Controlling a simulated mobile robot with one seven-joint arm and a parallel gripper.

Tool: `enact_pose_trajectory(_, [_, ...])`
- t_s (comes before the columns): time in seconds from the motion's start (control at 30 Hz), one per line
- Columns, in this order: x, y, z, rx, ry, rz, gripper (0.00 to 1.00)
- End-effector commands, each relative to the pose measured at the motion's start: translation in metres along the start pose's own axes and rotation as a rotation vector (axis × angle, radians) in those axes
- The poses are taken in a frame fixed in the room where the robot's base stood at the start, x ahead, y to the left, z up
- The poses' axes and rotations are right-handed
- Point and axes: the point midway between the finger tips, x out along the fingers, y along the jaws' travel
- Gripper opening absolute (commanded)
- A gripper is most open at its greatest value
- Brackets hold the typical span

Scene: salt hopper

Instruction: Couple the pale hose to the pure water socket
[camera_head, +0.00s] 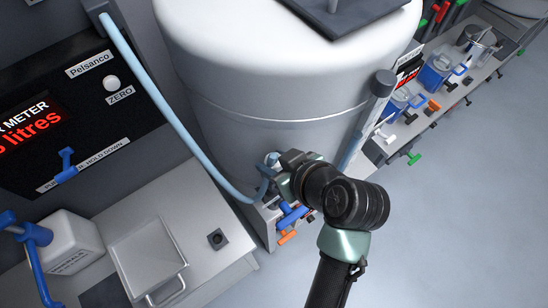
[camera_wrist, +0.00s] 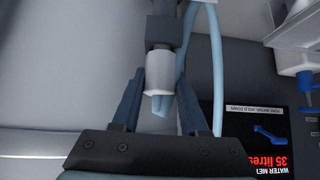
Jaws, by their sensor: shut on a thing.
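The pale blue hose (camera_head: 150,85) drops from the upper left past the tank, curves at the bottom and rises to my gripper (camera_head: 272,167) at the tank's lower front. In the wrist view, the hose (camera_wrist: 217,70) loops beside a white collar (camera_wrist: 158,73). My gripper (camera_wrist: 160,85) has its dark fingers on either side of this collar and is shut on it. A dark grey fitting (camera_wrist: 165,32) lies in line with the collar and looks in contact with it. I cannot tell whether they are locked together. In the head view my wrist hides most of this spot.
The large white tank (camera_head: 260,60) stands behind my gripper. A meter panel (camera_head: 55,120) with a blue lever (camera_head: 66,165) is at left, above a grey bench (camera_head: 200,215) with a tray (camera_head: 150,255) and white container (camera_head: 70,240). Blue and orange handles (camera_head: 288,235) sit below my gripper. Floor at right is clear.

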Motion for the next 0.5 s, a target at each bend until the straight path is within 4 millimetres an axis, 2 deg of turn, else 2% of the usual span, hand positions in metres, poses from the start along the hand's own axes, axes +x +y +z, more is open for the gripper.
enact_pose_trajectory(0.47, [0.0052, -0.0001, 0.0053, 0.000, 0.000, 0.000, 0.00])
enact_pose_trajectory(0.5, [0.0052, -0.0001, 0.0053, 0.000, 0.000, 0.000, 0.49])
